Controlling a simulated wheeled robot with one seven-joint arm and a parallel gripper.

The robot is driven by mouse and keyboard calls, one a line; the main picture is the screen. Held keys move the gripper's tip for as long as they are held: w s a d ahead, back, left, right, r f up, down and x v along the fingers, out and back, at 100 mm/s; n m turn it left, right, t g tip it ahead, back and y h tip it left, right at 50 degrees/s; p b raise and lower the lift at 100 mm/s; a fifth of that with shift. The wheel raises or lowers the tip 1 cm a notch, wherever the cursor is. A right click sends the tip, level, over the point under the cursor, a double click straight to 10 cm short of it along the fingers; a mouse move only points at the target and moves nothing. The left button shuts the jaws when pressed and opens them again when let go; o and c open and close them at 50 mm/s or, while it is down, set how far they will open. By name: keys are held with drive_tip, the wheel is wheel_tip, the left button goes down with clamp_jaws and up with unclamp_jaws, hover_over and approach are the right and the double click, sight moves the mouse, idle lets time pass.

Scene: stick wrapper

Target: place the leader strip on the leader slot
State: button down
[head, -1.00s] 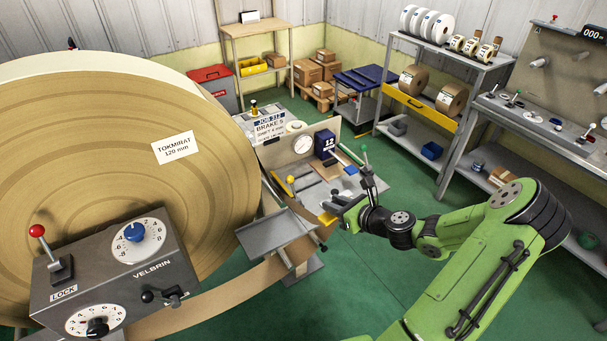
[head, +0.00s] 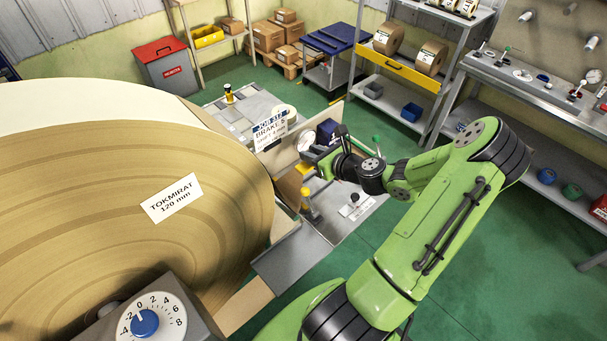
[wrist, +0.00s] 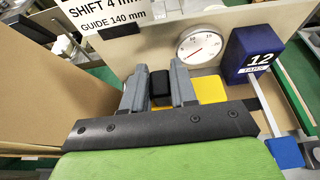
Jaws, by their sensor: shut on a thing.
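My gripper (head: 312,166) is at the work unit right of the big roll, in front of the panel with the gauge. In the wrist view its two grey fingers (wrist: 159,84) are closed on a small black piece (wrist: 160,89); I cannot tell what it belongs to. A yellow part (wrist: 207,90) shows behind the right finger. I cannot clearly make out the leader strip or the leader slot; the gripper and arm hide part of the unit. The large brown roll (head: 120,230) labelled TOKMIRAT fills the left.
The panel carries a sign (head: 270,131), a round gauge (wrist: 199,46) and a blue box marked 12 (wrist: 250,53). A yellow-topped lever (head: 306,194) stands below my gripper. A grey plate (head: 290,259) lies nearer. Shelves stand right; green floor is open beyond.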

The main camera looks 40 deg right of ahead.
sight(312, 187)
drive_tip(key=f, duration=0.5)
drive_tip(key=f+b, duration=0.1)
drive_tip(key=f, duration=0.3)
drive_tip(key=shift+s+f, duration=0.2)
drive_tip(key=shift+f, duration=0.2)
drive_tip(key=shift+f+b, duration=0.1)
drive_tip(key=shift+b, duration=0.25)
drive_tip(key=c, duration=0.9)
unclamp_jaws()
drive_tip(key=shift+s+r, duration=0.3)
drive_tip(key=shift+s, duration=0.05)
drive_tip(key=v, duration=1.1)
drive_tip(key=shift+s, duration=0.15)
